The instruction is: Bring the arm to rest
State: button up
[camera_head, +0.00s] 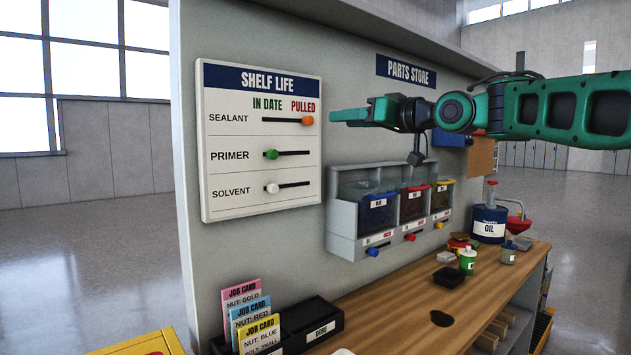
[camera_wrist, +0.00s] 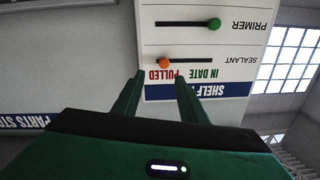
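My green gripper (camera_head: 335,115) is held out level in front of the shelf life board (camera_head: 213,195), near the orange sealant knob (camera_head: 307,120). In the wrist view my gripper (camera_wrist: 158,82) shows two fingers apart with nothing between them. The orange knob (camera_wrist: 165,63) lies just beyond the fingertips, and I cannot tell exactly how far. The sealant knob is at the PULLED end of its slot. The green primer knob (camera_head: 271,154) and the white solvent knob (camera_head: 272,188) are at the IN DATE end. My arm reaches in from the right.
Below the arm, parts bins (camera_head: 343,215) are fixed to the wall panel. The wooden bench (camera_head: 390,315) carries job cards (camera_head: 250,310), a black tray (camera_head: 449,277), a green bottle (camera_head: 467,262) and an oil drum (camera_head: 489,224). The open floor at left is clear.

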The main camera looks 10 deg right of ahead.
jog(key=s+d+f+m+g+h, duration=0.2)
jog(key=s+d+f+h, duration=0.15)
jog(key=d+f, duration=0.4)
jog(key=s+d+f+m+g+h, duration=0.1)
jog(key=s+d+f+m+h, duration=0.2)
jog(key=f, duration=0.7)
jog(key=s+d+f+m+g+h, duration=0.1)
jog(key=s+d+f+g+h, duration=0.15)
jog(key=s+d+f, duration=0.4)
jog(key=s+d+f+m+g, duration=0.2)
jog(key=s+f+g, duration=0.1)
jog(key=s+f, duration=0.5)
jog(key=s+d+f+m+g, duration=0.1)
jog(key=s+d+f+g, duration=0.1)
jog(key=s+f, duration=0.6)
jog(key=s+d+f+m+g+h, duration=0.1)
jog(key=s+f+g, duration=0.3)
jog(key=s+f, duration=0.4)
jog(key=s+d+m, duration=0.1)
jog(key=s, duration=0.6)
jog(key=shift+s+m, duration=0.3)
jog(key=shift+s, duration=0.1)
jog(key=shift+w+f+g, duration=0.25)
jog(key=shift+w, duration=0.4)
